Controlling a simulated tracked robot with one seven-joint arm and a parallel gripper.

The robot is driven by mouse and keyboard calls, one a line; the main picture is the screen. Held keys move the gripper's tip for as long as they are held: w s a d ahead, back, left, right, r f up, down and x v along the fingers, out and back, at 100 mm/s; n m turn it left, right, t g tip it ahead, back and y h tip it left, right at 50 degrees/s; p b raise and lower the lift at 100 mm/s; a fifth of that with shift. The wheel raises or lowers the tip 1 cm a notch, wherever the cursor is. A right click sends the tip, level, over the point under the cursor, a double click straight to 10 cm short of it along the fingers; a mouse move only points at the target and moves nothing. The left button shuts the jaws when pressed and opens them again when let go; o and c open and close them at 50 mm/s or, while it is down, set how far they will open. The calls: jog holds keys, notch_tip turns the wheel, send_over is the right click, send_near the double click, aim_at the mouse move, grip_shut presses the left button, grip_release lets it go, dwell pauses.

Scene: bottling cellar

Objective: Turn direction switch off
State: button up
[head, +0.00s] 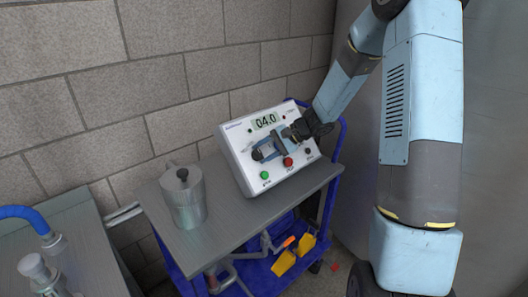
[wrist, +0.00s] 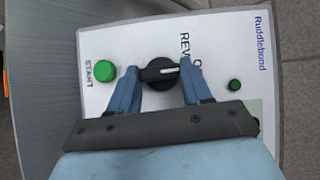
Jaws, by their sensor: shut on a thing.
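The direction switch (wrist: 157,73) is a black rotary knob with a white pointer line, on the white face of a control box (head: 236,142). In the wrist view it sits between the two blue fingers of my gripper (wrist: 158,88). The pointer line points toward the right finger. The lettering beside it reads "REV" and is partly covered. My gripper (head: 268,150) is shut on the knob, one finger on each side.
The box has a green START button (wrist: 105,71), a red button (head: 288,162) and a display (head: 265,121) reading 04.0. It stands on a blue cart's grey top (head: 235,215) beside a metal pot (head: 184,197). Yellow tools (head: 284,262) lie on the lower shelf.

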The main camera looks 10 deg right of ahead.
jog(key=shift+d+f+m, duration=0.1)
jog(key=shift+d+m, duration=0.05)
jog(key=shift+m, duration=0.25)
jog(key=o, duration=1.1)
jog(key=shift+c, duration=0.2)
jog(key=v, duration=1.3)
jog(key=shift+s+d, duration=0.2)
jog(key=shift+d, duration=0.25)
jog(key=s+r+n+t+h, duration=0.1)
jog(key=s+r, duration=0.4)
jog(key=s, duration=0.5)
jog(key=s+d+r+n+t+h, duration=0.1)
jog(key=s+r+n+h, duration=0.3)
jog(key=s, duration=0.5)
jog(key=s+r+n+t+h, duration=0.2)
jog(key=s+r+h, duration=0.4)
jog(key=s, duration=0.4)
jog(key=shift+s+n, duration=0.4)
